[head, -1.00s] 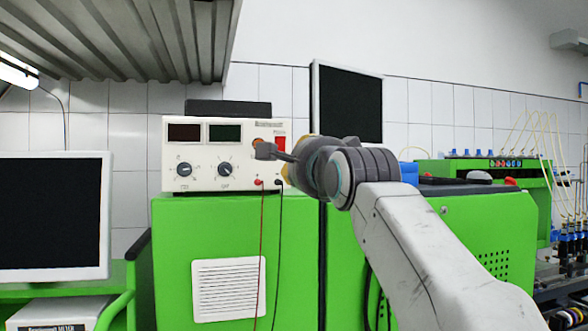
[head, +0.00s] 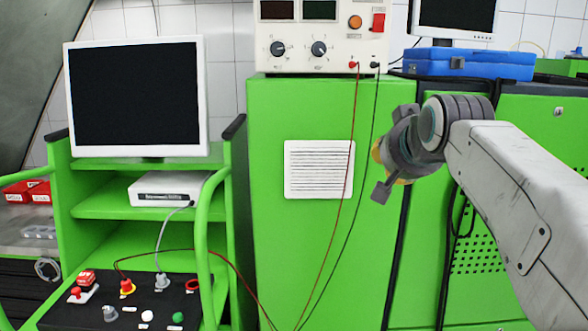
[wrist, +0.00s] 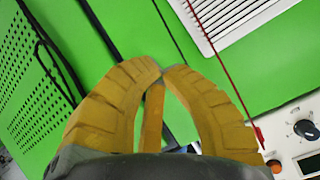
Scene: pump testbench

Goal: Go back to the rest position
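My gripper (head: 384,178) is in the right half of the head view, in front of the green cabinet (head: 290,240) and apart from it. It is seen from behind, so its fingers are mostly hidden there. In the wrist view its yellow fingers (wrist: 162,70) curve together and meet at the tips. Nothing is held between them. My arm reaches in from the lower right.
A white power supply (head: 320,40) stands on the cabinet, with red and black cables hanging from it. At left are a monitor (head: 137,97), a white box (head: 167,187) and a black control panel (head: 130,305). A blue case (head: 470,64) lies behind my arm.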

